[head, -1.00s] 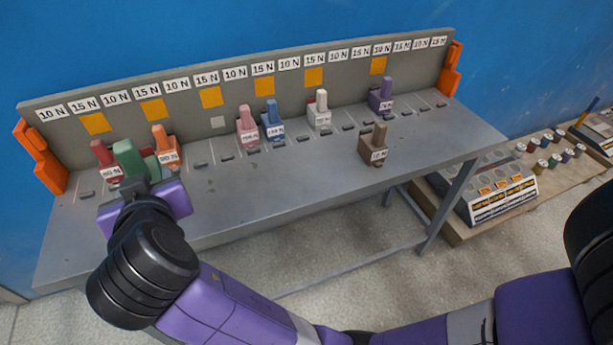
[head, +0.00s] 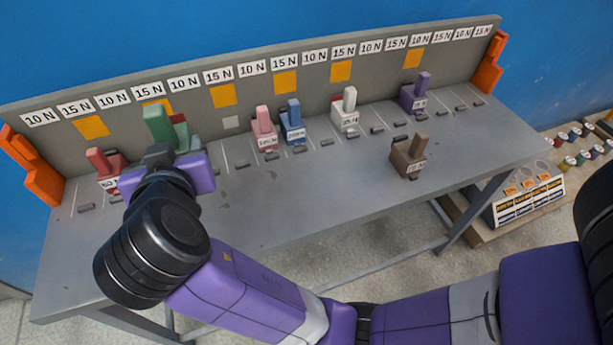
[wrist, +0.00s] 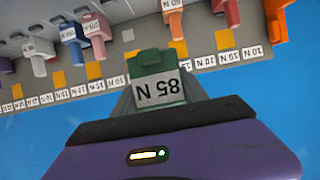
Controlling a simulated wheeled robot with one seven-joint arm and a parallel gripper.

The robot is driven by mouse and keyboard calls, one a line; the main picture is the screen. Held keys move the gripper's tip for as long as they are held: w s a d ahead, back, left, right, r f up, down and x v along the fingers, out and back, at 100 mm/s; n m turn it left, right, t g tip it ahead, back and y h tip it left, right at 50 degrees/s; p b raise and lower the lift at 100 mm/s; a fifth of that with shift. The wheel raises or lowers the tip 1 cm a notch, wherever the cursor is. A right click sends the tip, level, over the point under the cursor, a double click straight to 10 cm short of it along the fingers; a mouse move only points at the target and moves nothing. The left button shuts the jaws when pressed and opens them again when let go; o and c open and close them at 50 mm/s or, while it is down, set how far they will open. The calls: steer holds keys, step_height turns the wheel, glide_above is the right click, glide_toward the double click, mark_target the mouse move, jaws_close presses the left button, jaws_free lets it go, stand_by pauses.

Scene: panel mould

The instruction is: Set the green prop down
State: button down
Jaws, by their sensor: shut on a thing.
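The green prop (head: 158,122) is in my gripper (head: 160,152), above the left part of the grey bench (head: 250,205). The wrist view shows it close up (wrist: 148,60), with an "85 N" label upside down in that picture. My gripper is shut on it. The prop looks held clear of the bench, though its underside is hidden by my gripper in the head view. The red prop (head: 104,168) stands just left of my gripper. The orange prop (wrist: 173,18) shows in the wrist view but is mostly hidden behind the green prop in the head view.
Pink (head: 264,130), blue (head: 292,122), white (head: 346,112) and purple (head: 416,95) props stand in a row to the right. A brown prop (head: 408,157) stands nearer the front edge. A labelled back panel (head: 300,80) and orange end brackets (head: 488,65) bound the bench.

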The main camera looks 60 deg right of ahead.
mark_target(214, 224)
step_height(214, 224, down, 20)
steer(key=shift+w+r+b, duration=0.1)
steer(key=shift+b, duration=0.7)
steer(key=shift+f, duration=0.3)
steer(key=c, duration=0.6)
jaws_free()
steer(key=shift+r, duration=0.1)
steer(key=shift+r, duration=0.15)
steer(key=v, duration=1.2)
